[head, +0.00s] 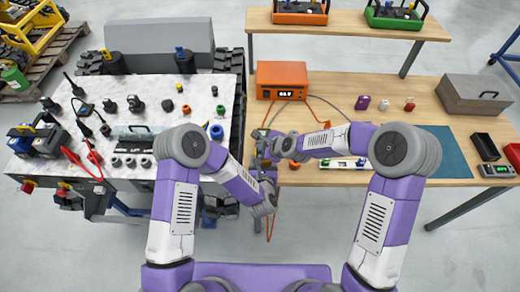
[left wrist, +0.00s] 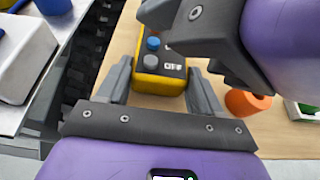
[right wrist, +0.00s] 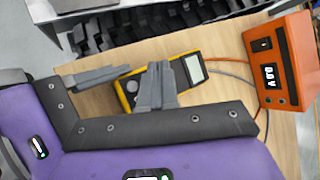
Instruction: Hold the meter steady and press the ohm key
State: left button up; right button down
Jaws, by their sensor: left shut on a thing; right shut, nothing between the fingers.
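The meter (left wrist: 172,84) is a yellow-edged, dark-faced unit lying on the wooden table. In the left wrist view it shows a blue key (left wrist: 152,43), a grey key (left wrist: 150,61) and an OFF label. Its screen (right wrist: 195,68) shows in the right wrist view. My left gripper (left wrist: 159,68) is shut on the meter, one finger on each side. My right gripper (right wrist: 155,74) is shut and empty, its fingertips over the meter's face. It hides part of the keys. I cannot tell which key is the ohm key or whether the tips touch one.
An orange bench unit (head: 282,76) with a lit display stands behind the meter, with cables running from it. An orange cylinder (left wrist: 246,102) stands right of the meter. A workbench (head: 225,95) with several tools is on the left. A blue-green mat (head: 447,158) lies at the right.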

jog(key=shift+f, duration=0.1)
dwell(0.6)
jog(key=shift+f, duration=0.3)
jog(key=shift+f, duration=0.4)
dwell(0.5)
jog(key=shift+r, duration=0.8)
jog(key=shift+r, duration=0.1)
notch_tip(320, 180, up, 5)
jog(key=shift+f, duration=0.1)
dwell(0.5)
dwell(0.3)
